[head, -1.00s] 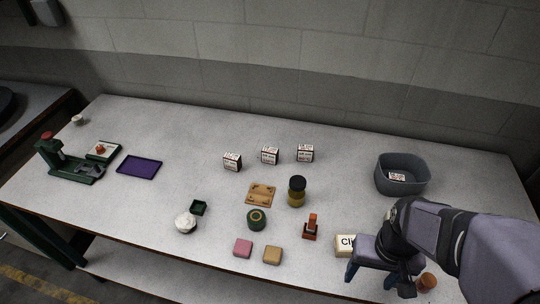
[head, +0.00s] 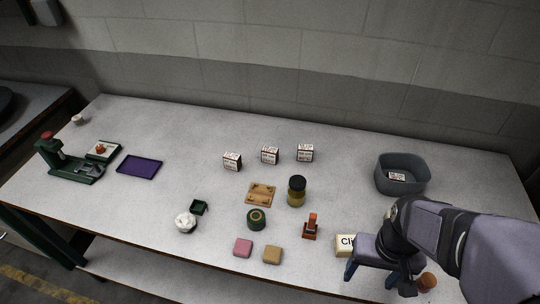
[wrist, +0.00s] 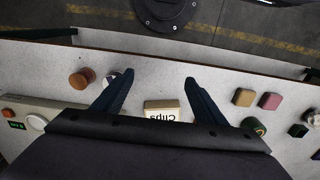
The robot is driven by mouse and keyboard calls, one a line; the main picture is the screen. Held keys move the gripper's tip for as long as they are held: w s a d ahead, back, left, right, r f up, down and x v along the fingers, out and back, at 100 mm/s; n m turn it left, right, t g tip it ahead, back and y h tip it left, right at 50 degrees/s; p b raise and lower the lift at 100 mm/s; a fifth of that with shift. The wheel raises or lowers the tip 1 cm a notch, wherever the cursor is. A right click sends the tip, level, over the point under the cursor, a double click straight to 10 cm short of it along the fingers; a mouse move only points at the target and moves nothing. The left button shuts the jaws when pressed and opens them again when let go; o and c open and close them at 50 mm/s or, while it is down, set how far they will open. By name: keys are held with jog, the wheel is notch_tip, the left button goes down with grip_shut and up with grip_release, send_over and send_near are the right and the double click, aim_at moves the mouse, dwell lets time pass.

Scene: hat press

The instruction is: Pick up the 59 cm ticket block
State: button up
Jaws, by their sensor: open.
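Three white printed ticket blocks stand apart in a row at the back middle of the table: a left one (head: 232,162), a middle one (head: 270,156) and a right one (head: 305,153). Another printed block (head: 397,176) lies inside the grey bin (head: 425,185). The print is too small to tell which is 59 cm. My gripper (head: 370,276) is open and empty at the table's front right, well away from the row. Its two dark fingers (wrist: 158,78) are spread apart in the wrist view, where no ticket block is clearly seen.
A cream "Clips" box (head: 344,245) is close to my gripper; it also shows in the wrist view (wrist: 162,112). A dark-lidded jar (head: 297,191), a wooden plate (head: 261,195) and a red-brown stamp (head: 311,228) stand before the row. A purple tray (head: 139,167) lies left.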

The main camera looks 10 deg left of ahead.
notch_tip(320, 180, up, 4)
jog(key=w+a+f+n+t+h+b, duration=0.1)
jog(key=w+a+n+t+h+b, duration=0.25)
jog(key=w+n, duration=0.7)
jog(key=w+a+n+t+h+b, duration=0.2)
jog(key=w+a+n+t+b, duration=0.15)
jog(key=w+n, duration=0.7)
jog(key=w+a+r+n+t+y+b, duration=0.1)
jog(key=w+a+n+t+y+b, duration=0.15)
jog(key=w+a+n, duration=0.7)
jog(key=w+a+n+t+y+b, duration=0.1)
jog(key=a+n+t+y+b, duration=0.25)
jog(key=a, duration=1.35)
jog(key=n+h, duration=0.1)
jog(key=h, duration=0.1)
send_near(269, 152)
jog(key=shift+w+d+f+t+y+p, duration=0.3)
jog(key=shift+w+f+p, duration=0.1)
jog(key=shift+w+f, duration=0.35)
jog(key=shift+p+x, duration=0.3)
jog(key=shift+x, duration=0.75)
jog(key=shift+p+x, duration=0.95)
jog(key=shift+x, duration=1.8)
jog(key=shift+r, duration=0.15)
jog(key=c, duration=1.2)
